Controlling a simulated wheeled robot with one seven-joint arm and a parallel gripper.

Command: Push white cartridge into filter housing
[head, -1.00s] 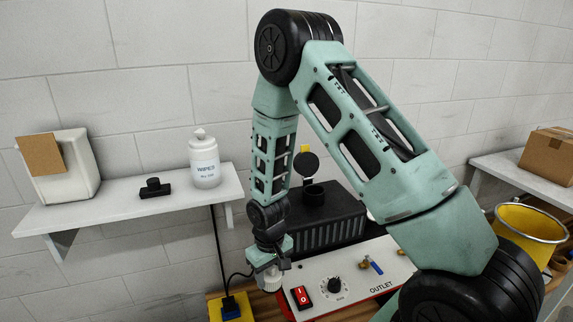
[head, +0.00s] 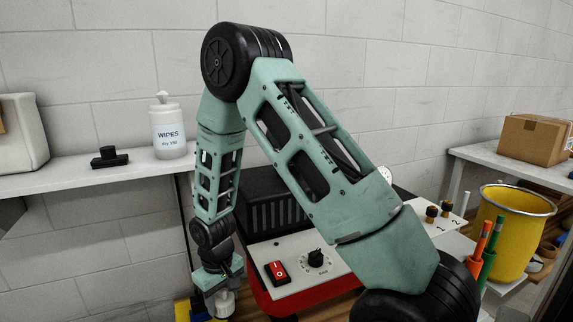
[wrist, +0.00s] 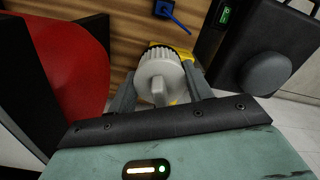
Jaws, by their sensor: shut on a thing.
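My gripper (head: 220,288) hangs low in front of the red and white machine, left of its control panel. In the wrist view my gripper (wrist: 160,82) is shut on the white cartridge (wrist: 161,72), a ribbed round cap with a raised bar, with one finger on each side. The cartridge (head: 223,304) also shows below my gripper in the head view, near the bottom edge. I cannot make out the filter housing in the frames of now; my arm covers part of the machine's top.
The machine's panel (head: 292,264) has a red switch (head: 277,272) and a black knob (head: 315,258). A shelf (head: 90,180) with a wipes bottle (head: 168,130) is at left. A yellow bucket (head: 512,235) and a cardboard box (head: 535,139) are at right. A blue-handled part (wrist: 166,9) lies on the wood.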

